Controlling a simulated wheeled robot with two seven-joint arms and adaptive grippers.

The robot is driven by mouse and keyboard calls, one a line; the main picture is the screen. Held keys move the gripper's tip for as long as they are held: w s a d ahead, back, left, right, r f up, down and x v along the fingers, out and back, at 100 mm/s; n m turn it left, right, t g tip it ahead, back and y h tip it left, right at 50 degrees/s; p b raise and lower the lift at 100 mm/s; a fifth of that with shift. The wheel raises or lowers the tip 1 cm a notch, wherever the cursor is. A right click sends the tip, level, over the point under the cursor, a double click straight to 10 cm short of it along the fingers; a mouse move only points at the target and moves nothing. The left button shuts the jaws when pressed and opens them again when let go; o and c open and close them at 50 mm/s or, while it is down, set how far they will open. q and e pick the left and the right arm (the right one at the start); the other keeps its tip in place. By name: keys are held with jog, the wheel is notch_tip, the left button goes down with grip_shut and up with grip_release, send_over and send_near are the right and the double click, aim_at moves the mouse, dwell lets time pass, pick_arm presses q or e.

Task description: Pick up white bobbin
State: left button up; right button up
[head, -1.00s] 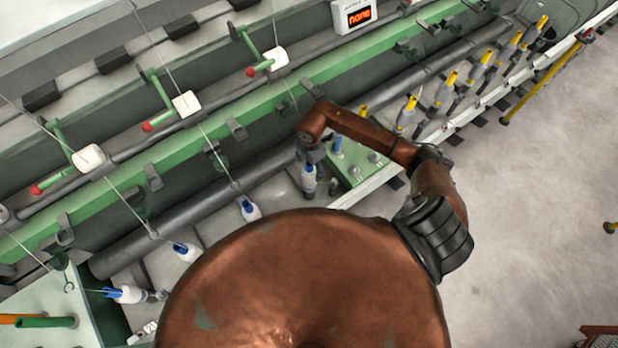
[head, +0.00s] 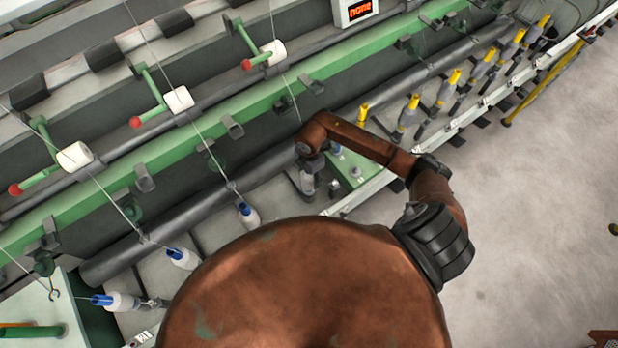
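White bobbins with blue tops stand in a row along the machine's front: one at the lower left (head: 122,301), one further right (head: 186,259) and one near the middle (head: 250,217). My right gripper (head: 307,170) is small and dark, pointing down over that bobbin's top. The arm and gripper hide part of it, and I cannot tell whether the fingers touch or grip it. My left gripper is not in view.
Yellow-topped bobbins (head: 445,87) line the rail at right. White rollers (head: 179,99) on green arms with red knobs (head: 136,122) and taut threads are above. A green plate (head: 352,178) is beside my gripper.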

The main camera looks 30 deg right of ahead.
jog(key=c, duration=1.1)
jog(key=shift+r, duration=0.1)
